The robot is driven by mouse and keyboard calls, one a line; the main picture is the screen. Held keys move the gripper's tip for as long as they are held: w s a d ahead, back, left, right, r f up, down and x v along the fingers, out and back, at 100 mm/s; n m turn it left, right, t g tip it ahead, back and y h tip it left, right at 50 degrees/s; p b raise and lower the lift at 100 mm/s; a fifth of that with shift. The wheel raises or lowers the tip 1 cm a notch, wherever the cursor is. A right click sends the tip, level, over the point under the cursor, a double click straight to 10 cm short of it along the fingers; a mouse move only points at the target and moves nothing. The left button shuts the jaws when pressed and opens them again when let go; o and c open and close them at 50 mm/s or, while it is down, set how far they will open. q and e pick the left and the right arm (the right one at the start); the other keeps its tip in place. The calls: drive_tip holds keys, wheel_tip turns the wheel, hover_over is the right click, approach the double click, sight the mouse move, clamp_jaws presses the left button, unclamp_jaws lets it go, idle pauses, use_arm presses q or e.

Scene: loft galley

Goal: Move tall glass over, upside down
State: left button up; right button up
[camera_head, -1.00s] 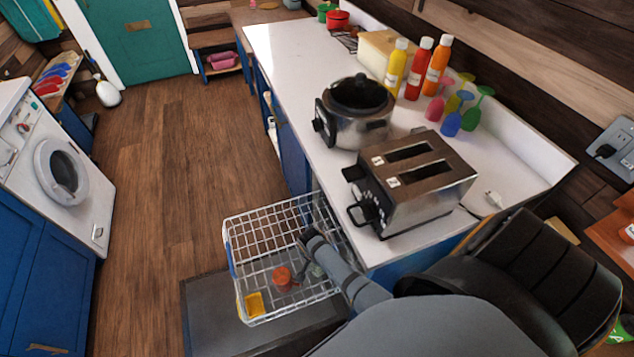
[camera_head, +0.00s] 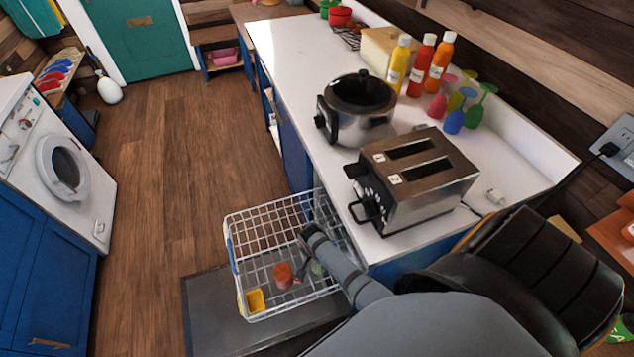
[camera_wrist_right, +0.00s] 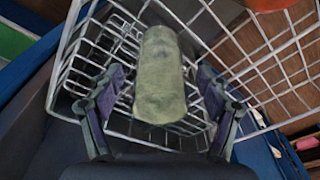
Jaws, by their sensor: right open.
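A tall, pale green glass (camera_wrist_right: 160,75) is in the wire basket. In the right wrist view it lies lengthwise between my right gripper's fingers (camera_wrist_right: 158,92), with a gap to each finger. The gripper is open, and contact with the glass cannot be seen. In the head view my right arm reaches down into the white wire basket (camera_head: 232,262). The glass is only a small greenish patch (camera_head: 318,268) there, partly hidden by my arm. I cannot tell which end of the glass is its mouth. My left gripper is not in view.
The basket also holds an orange-red cup (camera_head: 283,275) and a yellow item (camera_head: 256,300). A toaster (camera_head: 418,180), a cooker (camera_head: 357,110), bottles and several coloured glasses stand on the white counter (camera_head: 290,60). The wooden floor (camera_head: 170,190) left of the basket is clear.

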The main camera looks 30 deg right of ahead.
drive_tip(key=r, duration=0.3)
drive_tip(key=a+r, duration=0.1)
drive_tip(key=r, duration=0.3)
drive_tip(key=s+r, duration=0.1)
drive_tip(key=r, duration=0.3)
drive_tip(key=shift+a+r, duration=0.1)
drive_tip(key=shift+a, duration=0.1)
